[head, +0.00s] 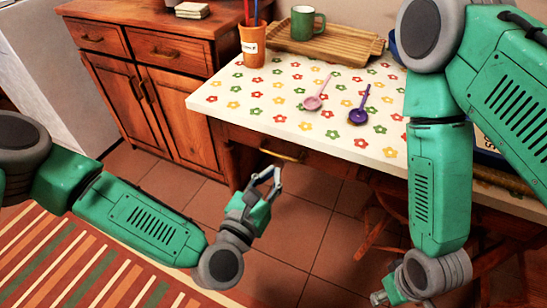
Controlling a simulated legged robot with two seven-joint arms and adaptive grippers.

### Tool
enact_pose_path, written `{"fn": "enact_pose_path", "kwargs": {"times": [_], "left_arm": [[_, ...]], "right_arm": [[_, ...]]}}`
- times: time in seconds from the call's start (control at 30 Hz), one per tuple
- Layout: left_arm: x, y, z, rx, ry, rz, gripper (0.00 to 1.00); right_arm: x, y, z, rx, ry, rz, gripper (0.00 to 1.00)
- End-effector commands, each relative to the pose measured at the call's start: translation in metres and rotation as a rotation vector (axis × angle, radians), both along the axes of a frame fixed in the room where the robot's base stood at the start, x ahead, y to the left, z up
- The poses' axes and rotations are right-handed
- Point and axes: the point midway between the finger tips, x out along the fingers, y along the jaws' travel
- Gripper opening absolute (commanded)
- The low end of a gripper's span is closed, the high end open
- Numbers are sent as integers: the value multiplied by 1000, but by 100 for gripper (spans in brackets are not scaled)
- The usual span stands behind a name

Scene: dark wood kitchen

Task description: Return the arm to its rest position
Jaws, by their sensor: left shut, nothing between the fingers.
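My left arm comes in from the left, over the rug and floor. My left gripper (272,176) is shut and empty, in front of the table's front edge and below the level of its top. My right arm hangs down at the right, in front of the table. My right gripper (380,297) shows only in part at the bottom edge, so its fingers cannot be read.
The table (225,100) has a flowered top. On it are a pink spoon (314,102), a purple spoon (359,115), an orange cup (252,48) with pens and a wooden tray (345,50) with a green mug (303,22). A wooden cabinet (165,110) stands behind, left.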

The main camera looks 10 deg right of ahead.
Motion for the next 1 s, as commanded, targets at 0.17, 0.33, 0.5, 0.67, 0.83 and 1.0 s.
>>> {"fn": "enact_pose_path", "kwargs": {"times": [0.17,0.33,0.5,0.67,0.83,1.0], "left_arm": [[-21,21,0,-6,3,1,0],[-29,30,0,-12,1,2,0],[-30,26,0,-6,0,0,0],[-44,22,-12,152,-22,-61,0],[-92,42,-58,671,-130,-305,0],[-146,110,-108,1247,-302,-692,0]], "right_arm": [[0,0,6,0,1,-1,40],[0,0,7,0,1,0,40],[0,0,7,0,1,1,40],[0,0,12,0,1,0,40],[0,0,26,0,1,0,40],[0,0,40,0,1,0,40]]}}
